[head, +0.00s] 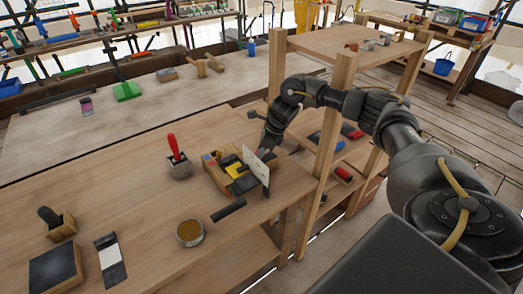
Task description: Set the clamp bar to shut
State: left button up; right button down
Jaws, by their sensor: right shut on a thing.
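A wooden fixture (212,172) with a yellow part (237,170) and dark parts sits on the workbench near its right edge. A thin pale plate (257,168) stands up at its right side, slightly tilted. My right gripper (266,150) reaches in from the right, just behind this plate, and appears shut on it. The fingertips are partly hidden by the plate. I cannot tell for sure which part is the clamp bar, or its position. My left gripper is not in view.
A red-handled tool (175,150) stands left of the fixture. A dark bar (228,210) and a round tin (190,232) lie in front. A wooden shelf post (325,150) stands close beside my right arm. The bench's middle left is clear.

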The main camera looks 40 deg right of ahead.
aim_at(251, 165)
jog(key=a, duration=0.4)
jog(key=shift+a, duration=0.1)
jog(key=c, duration=1.5)
grip_release()
jog(key=o, duration=0.4)
jog(key=shift+w+a, duration=0.1)
jog(key=shift+a, duration=0.05)
jog(key=shift+d, duration=0.2)
